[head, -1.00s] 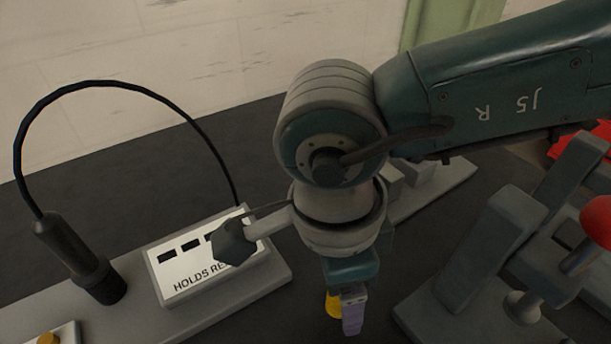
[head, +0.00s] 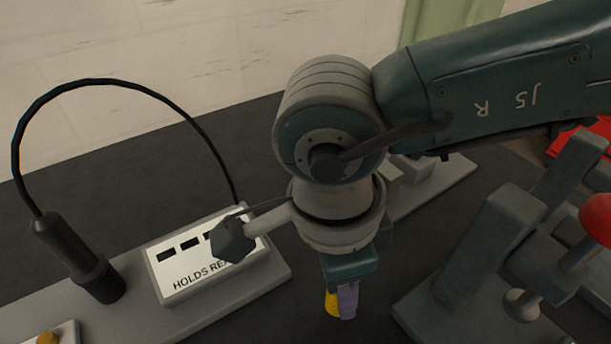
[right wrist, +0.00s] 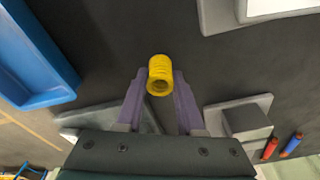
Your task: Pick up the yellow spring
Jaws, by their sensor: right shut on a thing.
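The yellow spring (right wrist: 160,75) is between the purple fingertips of my right gripper (right wrist: 159,84) in the right wrist view. The fingers touch it on both sides, and its open round end faces the camera. In the head view the right gripper (head: 340,301) points down, and part of the yellow spring (head: 331,303) shows beside the purple finger. The right gripper is shut on the spring. I cannot tell from these frames whether the spring is clear of the dark surface. My left gripper is not in view.
A box with a "HOLDS" label (head: 185,285) and a black post with a looping cable (head: 75,255) stand at left. A grey stand with a red knob (head: 600,218) is at right. The right wrist view shows a blue tray (right wrist: 35,65) and red and blue cylinders (right wrist: 291,145).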

